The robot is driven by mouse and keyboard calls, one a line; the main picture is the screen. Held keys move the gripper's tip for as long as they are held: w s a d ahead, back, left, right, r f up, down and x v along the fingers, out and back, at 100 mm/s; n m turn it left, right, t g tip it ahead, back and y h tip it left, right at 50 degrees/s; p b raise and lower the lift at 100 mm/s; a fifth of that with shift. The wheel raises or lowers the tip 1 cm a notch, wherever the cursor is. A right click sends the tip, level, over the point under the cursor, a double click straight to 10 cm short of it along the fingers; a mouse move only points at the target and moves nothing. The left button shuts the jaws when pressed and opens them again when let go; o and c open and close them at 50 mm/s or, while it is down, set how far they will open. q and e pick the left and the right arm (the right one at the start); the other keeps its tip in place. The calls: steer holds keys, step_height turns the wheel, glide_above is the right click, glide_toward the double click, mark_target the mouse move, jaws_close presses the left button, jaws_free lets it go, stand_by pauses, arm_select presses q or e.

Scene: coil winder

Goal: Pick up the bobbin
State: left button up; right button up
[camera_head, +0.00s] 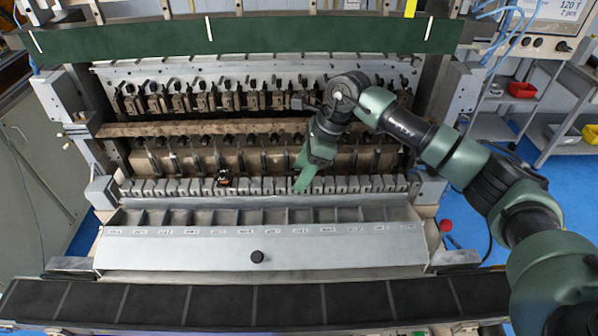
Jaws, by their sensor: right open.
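My right gripper (303,183) reaches in from the right on its green and black arm. It points down at the row of grey blocks along the front of the coil winder (255,222), right of the machine's middle. It is open, and I see nothing held in it. A small dark piece with a reddish-orange part (224,178) sits on the block row, left of the gripper and apart from it. It may be the bobbin, but it is too small to tell. My left gripper is not in view.
A row of labelled open compartments (265,216) lies in front of the blocks. A green beam (270,36) spans the machine's back. A red knob (446,225) stands at the right edge.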

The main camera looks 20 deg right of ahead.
mark_target(294, 178)
jaws_close()
steer(key=shift+w+r+b, duration=0.1)
steer(key=shift+r+b, duration=0.5)
steer(key=shift+b, duration=0.1)
steer(key=shift+s+a+r+b, duration=0.1)
steer(key=shift+s+r+b, duration=0.15)
steer(key=shift+r+b, duration=0.2)
steer(key=shift+s+a+r+b, duration=0.1)
steer(key=shift+s+r+b, duration=0.2)
steer(key=shift+r, duration=0.25)
steer(key=s+a+b, duration=0.2)
steer(key=s+b, duration=0.1)
steer(key=s, duration=0.5)
steer(key=s+a+b, duration=0.2)
steer(key=s, duration=0.6)
steer(key=shift+s+a+r+b, duration=0.15)
steer(key=shift+s+a+b, duration=0.15)
steer(key=shift+b, duration=0.1)
